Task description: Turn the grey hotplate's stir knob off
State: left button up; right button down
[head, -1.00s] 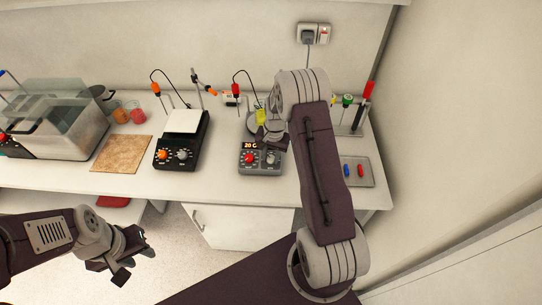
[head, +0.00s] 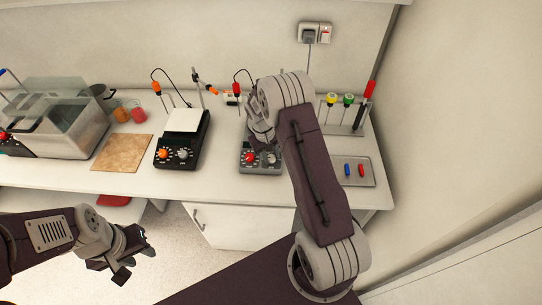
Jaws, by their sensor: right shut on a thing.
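The grey hotplate (head: 247,168) stands on the bench right of centre. A red knob (head: 249,158) is at the left of its front panel and a grey stir knob (head: 271,158) at the right. My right gripper (head: 264,146) reaches down over the front panel, shut on the stir knob; the fingertips are small and partly hidden, and the knob's angle cannot be read. The gripper and arm cover the display and much of the plate. My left gripper (head: 136,264) is open and empty, in front of the bench at lower left.
A black hotplate (head: 181,155) with a white top stands to the left, beside a brown board (head: 121,153) and a glass bath (head: 65,127). On the right are a rack with coloured-handled tools (head: 347,100) and a grey tray (head: 358,178).

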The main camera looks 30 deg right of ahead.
jog(key=shift+r+n, duration=0.1)
jog(key=shift+n, duration=0.3)
jog(key=c, duration=1.3)
grip_release()
jog(key=shift+c, duration=0.2)
jog(key=shift+o, duration=1.4)
jog(key=shift+s, duration=0.1)
jog(key=shift+r, duration=0.2)
notch_tip(320, 180, up, 9)
jog(key=a+b, duration=0.1)
jog(key=b, duration=0.1)
jog(key=shift+a+f, duration=0.2)
jog(key=shift+a, duration=0.1)
